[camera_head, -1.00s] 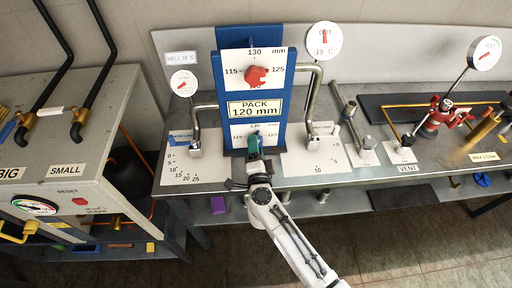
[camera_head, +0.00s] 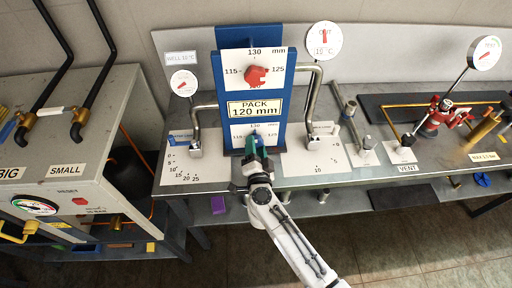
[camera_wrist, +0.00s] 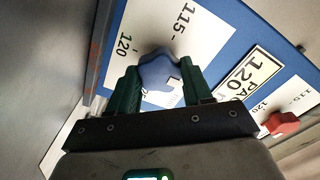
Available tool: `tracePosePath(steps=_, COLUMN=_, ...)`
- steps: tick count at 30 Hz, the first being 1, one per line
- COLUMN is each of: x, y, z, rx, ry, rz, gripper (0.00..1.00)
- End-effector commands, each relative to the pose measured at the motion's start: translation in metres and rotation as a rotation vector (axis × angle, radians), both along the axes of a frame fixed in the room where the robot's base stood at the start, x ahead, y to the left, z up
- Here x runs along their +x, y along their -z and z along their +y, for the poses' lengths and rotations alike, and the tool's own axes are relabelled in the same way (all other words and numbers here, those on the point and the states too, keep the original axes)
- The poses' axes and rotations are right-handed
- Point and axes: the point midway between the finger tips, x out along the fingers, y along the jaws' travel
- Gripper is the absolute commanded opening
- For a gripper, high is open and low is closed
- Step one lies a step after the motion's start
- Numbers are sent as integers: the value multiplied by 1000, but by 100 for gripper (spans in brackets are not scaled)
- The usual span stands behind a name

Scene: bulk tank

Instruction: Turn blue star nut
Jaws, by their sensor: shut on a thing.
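The blue star nut (camera_wrist: 160,72) sits on the lower white dial plate (camera_wrist: 196,38) of the blue upright frame, among printed numbers. My gripper (camera_wrist: 158,85) has its two green fingers on either side of the nut and is shut on it. In the head view my gripper (camera_head: 255,148) reaches the lower dial from the front and covers most of the nut. A white mark shows on the nut's face in the wrist view, partly by the right finger.
A red star nut (camera_head: 256,75) sits on the upper dial, above the "PACK 120 mm" sign (camera_head: 254,108). Bent metal pipes (camera_head: 312,95) flank the blue frame (camera_head: 217,80). A "BIG/SMALL" cabinet (camera_head: 70,130) stands left; a red valve (camera_head: 440,115) is at right.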

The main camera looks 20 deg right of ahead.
Motion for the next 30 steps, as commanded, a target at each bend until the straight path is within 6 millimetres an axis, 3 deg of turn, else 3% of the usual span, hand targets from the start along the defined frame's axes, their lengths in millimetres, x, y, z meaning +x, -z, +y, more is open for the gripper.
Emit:
tracePosePath(steps=4, x=0, y=1, z=1, rx=-3, ry=-3, rz=2, gripper=19)
tracePosePath(steps=5, x=0, y=1, z=1, rx=-3, ry=-3, rz=2, gripper=52)
tracePosePath(steps=12, x=0, y=1, z=0, rx=-1, ry=-1, rz=1, gripper=75)
tracePosePath(steps=23, x=-8, y=2, z=3, rx=1, ry=-2, rz=2, gripper=75)
tracePosePath(steps=30, x=-48, y=2, z=16, rx=-1, ry=-3, rz=3, gripper=75)
